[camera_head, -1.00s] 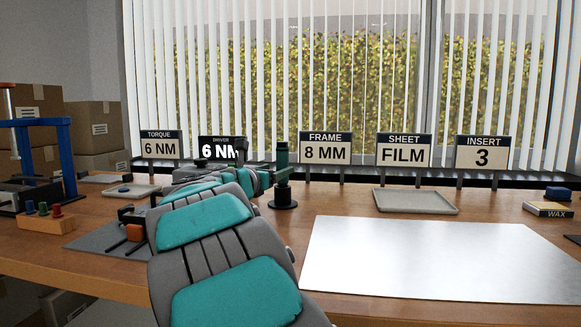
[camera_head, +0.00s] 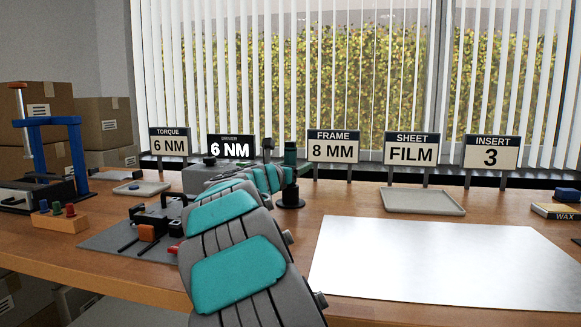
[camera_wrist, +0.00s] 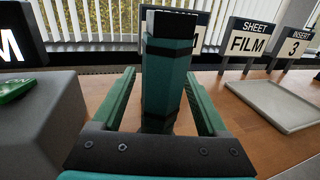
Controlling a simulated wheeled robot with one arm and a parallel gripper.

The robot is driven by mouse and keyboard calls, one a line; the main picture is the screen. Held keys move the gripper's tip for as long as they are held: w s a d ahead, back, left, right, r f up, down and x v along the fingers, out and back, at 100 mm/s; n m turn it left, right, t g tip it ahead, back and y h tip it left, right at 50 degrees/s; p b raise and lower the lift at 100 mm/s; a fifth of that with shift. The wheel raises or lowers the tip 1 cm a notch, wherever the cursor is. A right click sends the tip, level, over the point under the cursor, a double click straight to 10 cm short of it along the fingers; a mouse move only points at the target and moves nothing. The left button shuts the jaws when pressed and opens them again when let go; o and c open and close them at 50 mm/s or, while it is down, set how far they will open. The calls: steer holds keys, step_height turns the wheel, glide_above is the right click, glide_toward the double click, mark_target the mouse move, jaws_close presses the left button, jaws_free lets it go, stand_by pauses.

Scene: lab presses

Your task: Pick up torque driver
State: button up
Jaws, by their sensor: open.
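The torque driver (camera_head: 290,160) is a dark green upright tool with a black top, standing on a round black base (camera_head: 290,201) near the back of the bench. In the wrist view its faceted green body (camera_wrist: 168,85) stands between the two green fingers of my gripper (camera_wrist: 162,88). The fingers are spread, one on each side, with a visible gap to the left finger. In the head view my gripper (camera_head: 272,180) is at the driver, partly hidden by my own arm. The driver's lower end is hidden in the wrist view.
A grey driver unit with a lit "6 NM" display (camera_head: 231,149) stands just left. A black fixture on a grey mat (camera_head: 105,241) lies front left. A grey tray (camera_head: 423,203) and a large pale sheet (camera_head: 440,265) lie right. Sign stands line the back.

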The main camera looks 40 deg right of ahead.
steer(key=shift+c, duration=0.4)
jaws_close()
